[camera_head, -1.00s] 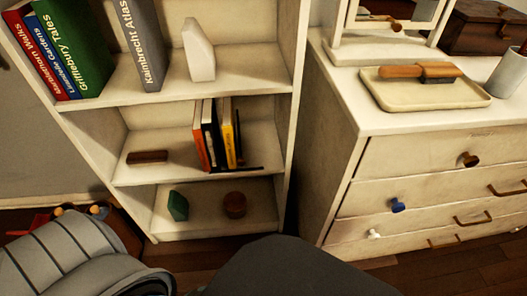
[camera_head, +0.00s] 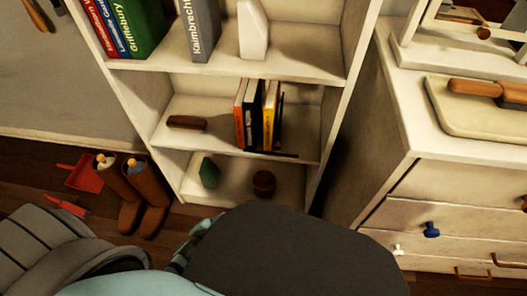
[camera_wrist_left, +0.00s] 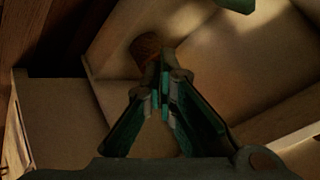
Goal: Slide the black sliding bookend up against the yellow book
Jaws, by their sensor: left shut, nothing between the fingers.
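The black sliding bookend (camera_head: 281,122) stands on the middle shelf, just right of the yellow book (camera_head: 268,116). Its thin upright is near the book, and its dark flat base reaches toward the shelf's front edge. I cannot tell whether it touches the book. My left gripper (camera_wrist_left: 165,88) is shut and empty in the left wrist view, pointing toward the bottom shelf. In the head view it is mostly hidden behind my own arm. My right gripper is not in view.
A black book and an orange one stand left of the yellow book. A brown block (camera_head: 187,122) lies farther left. Below are a green object (camera_head: 209,172) and a round brown one (camera_head: 264,183). Boots (camera_head: 145,195) stand on the floor; a dresser (camera_head: 400,160) stands right.

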